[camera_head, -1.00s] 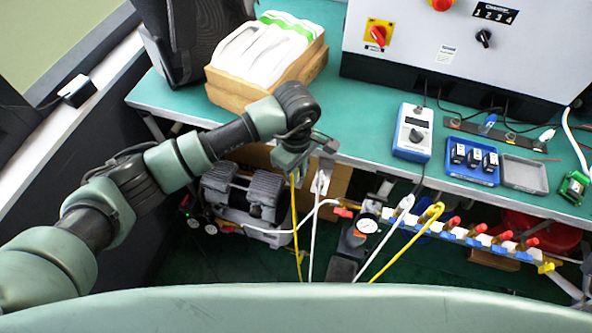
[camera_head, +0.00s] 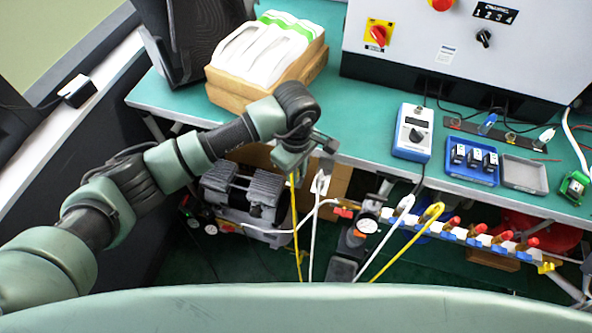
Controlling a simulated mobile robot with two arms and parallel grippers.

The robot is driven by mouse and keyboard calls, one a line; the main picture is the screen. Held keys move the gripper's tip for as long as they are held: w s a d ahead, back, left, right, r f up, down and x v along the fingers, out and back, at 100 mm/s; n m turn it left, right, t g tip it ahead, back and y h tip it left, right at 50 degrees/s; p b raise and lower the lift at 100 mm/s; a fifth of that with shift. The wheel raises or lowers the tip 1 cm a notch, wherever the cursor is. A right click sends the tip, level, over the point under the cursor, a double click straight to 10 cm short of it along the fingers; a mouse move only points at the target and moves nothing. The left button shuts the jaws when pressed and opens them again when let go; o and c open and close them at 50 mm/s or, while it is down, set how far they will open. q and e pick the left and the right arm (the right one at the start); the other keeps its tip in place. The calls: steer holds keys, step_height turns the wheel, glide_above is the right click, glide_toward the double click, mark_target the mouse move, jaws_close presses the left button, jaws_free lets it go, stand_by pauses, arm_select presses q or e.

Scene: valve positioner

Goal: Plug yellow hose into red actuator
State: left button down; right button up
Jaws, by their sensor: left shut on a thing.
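My left gripper (camera_head: 297,168) is at the front edge of the green bench. It is shut on the yellow hose (camera_head: 296,225), which hangs down from the jaws to the bottom edge of the view. The jaws are small and partly hidden by the wrist, so the hose end cannot be made out. Another stretch of yellow hose (camera_head: 431,213) bends at the manifold to the right; whether it is the same hose is not clear. I cannot make out a red actuator with certainty. My right gripper is not in view.
White hoses (camera_head: 315,230) hang beside the yellow one. A compressor (camera_head: 240,195) stands under the bench. A blue-white manifold (camera_head: 460,233) with several red handles runs below the bench edge. A cardboard box (camera_head: 265,65), meter (camera_head: 411,132) and blue tray (camera_head: 472,163) are on the bench.

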arm_select(q)
steer(key=shift+r+p, duration=0.3)
steer(key=shift+r, duration=0.45)
stand_by(0.5)
steer(key=shift+r, duration=0.3)
stand_by(0.4)
steer(key=shift+r+p, duration=0.95)
steer(key=shift+r, duration=1)
